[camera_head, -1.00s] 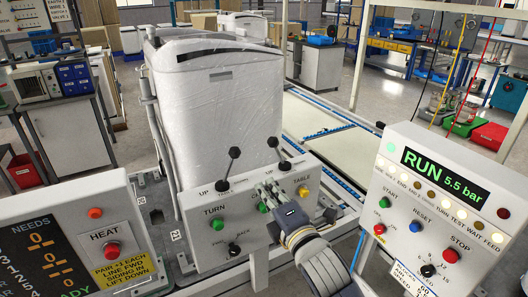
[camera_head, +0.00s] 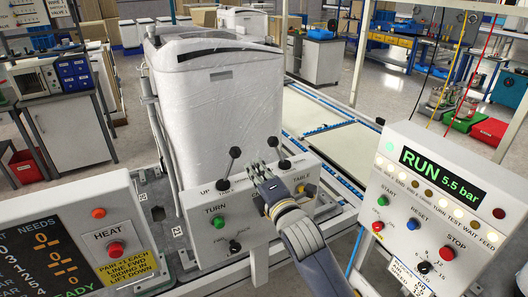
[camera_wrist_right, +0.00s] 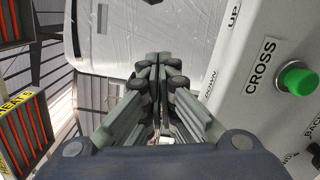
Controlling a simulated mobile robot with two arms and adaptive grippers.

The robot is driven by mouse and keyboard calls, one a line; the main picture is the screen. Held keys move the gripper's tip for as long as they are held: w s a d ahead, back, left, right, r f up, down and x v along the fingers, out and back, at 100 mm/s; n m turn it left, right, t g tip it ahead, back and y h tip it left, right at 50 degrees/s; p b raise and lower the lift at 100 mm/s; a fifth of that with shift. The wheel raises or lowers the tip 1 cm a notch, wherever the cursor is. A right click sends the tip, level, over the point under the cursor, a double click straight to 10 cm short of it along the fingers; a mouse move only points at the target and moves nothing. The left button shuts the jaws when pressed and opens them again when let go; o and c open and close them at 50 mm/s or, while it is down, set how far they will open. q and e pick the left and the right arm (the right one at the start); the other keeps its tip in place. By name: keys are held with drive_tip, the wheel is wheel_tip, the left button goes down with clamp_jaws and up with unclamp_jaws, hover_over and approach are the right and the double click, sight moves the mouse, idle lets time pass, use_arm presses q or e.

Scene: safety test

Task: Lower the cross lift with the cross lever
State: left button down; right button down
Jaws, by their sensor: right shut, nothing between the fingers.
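The control box (camera_head: 198,243) stands in front of a wrapped white appliance (camera_head: 222,110). I cannot tell for sure which is the cross lever. My right gripper (camera_head: 258,167) is shut and empty, between the two levers and close to the right one; contact is not clear. In the right wrist view my shut fingers (camera_wrist_right: 160,62) point at the wrapped appliance, beside a CROSS label (camera_wrist_right: 261,66) and green button (camera_wrist_right: 297,78). The cross lift is not clearly visible. My left gripper is out of view.
A panel reading RUN 5.5 bar (camera_head: 438,172) stands close on the right. A panel with a red HEAT button (camera_head: 115,248) is at the left. A green TURN button (camera_head: 218,221) and a black switch (camera_head: 235,246) are on the control box front.

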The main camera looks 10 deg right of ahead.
sight(278, 151)
drive_tip(key=x, duration=0.2)
drive_tip(key=shift+w+a+r+p, duration=0.1)
drive_tip(key=shift+w+r+p, duration=0.1)
drive_tip(key=shift+w+p, duration=0.15)
drive_tip(key=shift+w+d+r+p, duration=0.15)
drive_tip(key=shift+w+d+p, duration=0.2)
drive_tip(key=shift+d, duration=0.2)
drive_tip(key=shift+w+d+r+p, duration=0.15)
drive_tip(key=shift+w+d+p, duration=0.15)
drive_tip(key=shift+d, duration=0.2)
drive_tip(key=shift+w+d, duration=0.25)
drive_tip(key=shift+d, duration=0.5)
drive_tip(key=shift+a, duration=0.15)
drive_tip(key=shift+w, duration=0.15)
